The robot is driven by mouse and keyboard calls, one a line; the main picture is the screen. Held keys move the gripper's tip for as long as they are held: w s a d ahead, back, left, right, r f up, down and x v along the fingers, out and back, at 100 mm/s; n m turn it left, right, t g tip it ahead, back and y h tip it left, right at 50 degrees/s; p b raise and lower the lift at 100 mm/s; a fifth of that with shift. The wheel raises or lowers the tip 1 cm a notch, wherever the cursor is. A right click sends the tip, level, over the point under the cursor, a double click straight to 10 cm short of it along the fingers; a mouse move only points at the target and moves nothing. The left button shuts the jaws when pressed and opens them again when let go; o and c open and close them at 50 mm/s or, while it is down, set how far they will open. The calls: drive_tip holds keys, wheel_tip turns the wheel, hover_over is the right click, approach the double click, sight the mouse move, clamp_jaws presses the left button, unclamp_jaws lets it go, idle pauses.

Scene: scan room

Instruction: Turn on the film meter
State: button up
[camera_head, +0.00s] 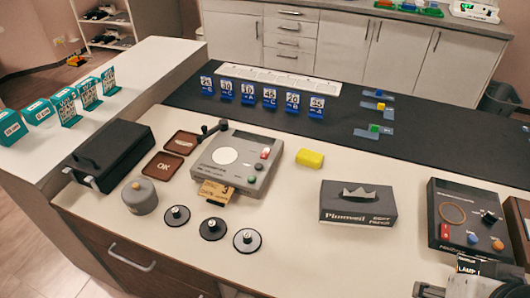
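A grey box-shaped meter (215,178) stands mid-counter, with a round white disc (224,155) and a black arm (211,130) at its back left corner. On its right side are a red-and-white switch (265,153), a dark knob (259,167) and a green button (252,180). Its printed label is too small to read, and I cannot tell the switch's position. My gripper (432,290) is at the bottom right edge, partly cut off, well apart from the grey meter. I cannot tell its opening.
A dark box with coloured knobs (447,240) stands at the right, near my gripper.

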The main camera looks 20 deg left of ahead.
clamp_jaws()
drive_tip(key=w+a+f+n+h, duration=0.15)
drive_tip(key=w+a+f, duration=0.35)
drive_tip(key=w+a, duration=0.5)
drive_tip(key=w+a+f+n+t, duration=0.1)
drive_tip(key=w+a+f+n, duration=0.35)
drive_tip(key=a, duration=0.75)
drive_tip(key=w+a+f+h, duration=0.1)
drive_tip(key=w+a+f, duration=0.4)
drive_tip(key=w+a, duration=0.7)
drive_tip(key=w+a+r+m+t+y, duration=0.2)
drive_tip(key=w+a+r+m+t, duration=0.2)
drive_tip(key=a, duration=0.6)
drive_tip(key=w+m, duration=0.2)
drive_tip(key=w, duration=0.1)
drive_tip(key=shift+w+a, duration=0.2)
drive_tip(key=shift+w, duration=0.1)
drive_tip(key=shift+y, duration=0.25)
